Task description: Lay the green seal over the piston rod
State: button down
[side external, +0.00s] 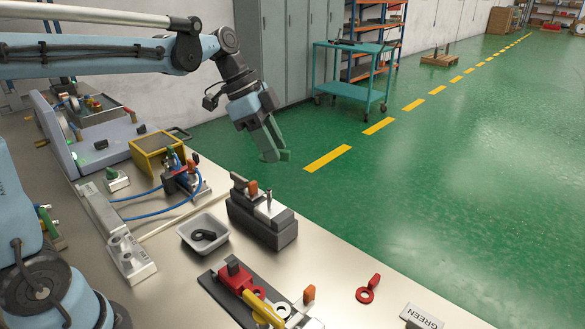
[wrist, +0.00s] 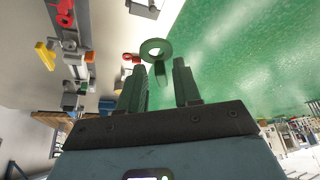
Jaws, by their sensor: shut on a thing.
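The green seal, a flat ring with a short tab, shows in the wrist view (wrist: 156,49) just beyond my fingertips. My gripper (wrist: 160,82) is shut on its tab. In the side view my gripper (side external: 272,152) hangs in the air beyond the bench's far edge, with the seal (side external: 285,155) dark and small against the green floor. A thin upright metal pin, which looks like the piston rod (side external: 269,195), stands on a dark grey block (side external: 262,228) on the bench, below my gripper. The seal is well apart from it. An orange-tipped piece (side external: 252,188) stands beside the pin.
A grey tray (side external: 204,246) with a black part is left of the block. A fixture with red and yellow parts (side external: 240,284) lies in front. A red seal (side external: 366,293) and a block marked GREEN (side external: 421,317) lie at right. Blue hoses (side external: 150,216) run at left.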

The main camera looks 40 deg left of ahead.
jog(key=shift+f, duration=0.1)
send_over(274, 208)
jog(key=shift+f, duration=2.8)
jog(key=shift+f, duration=3.1)
jog(key=c, duration=0.7)
grip_release()
jog(key=shift+r, duration=0.1)
jog(key=v, duration=1.2)
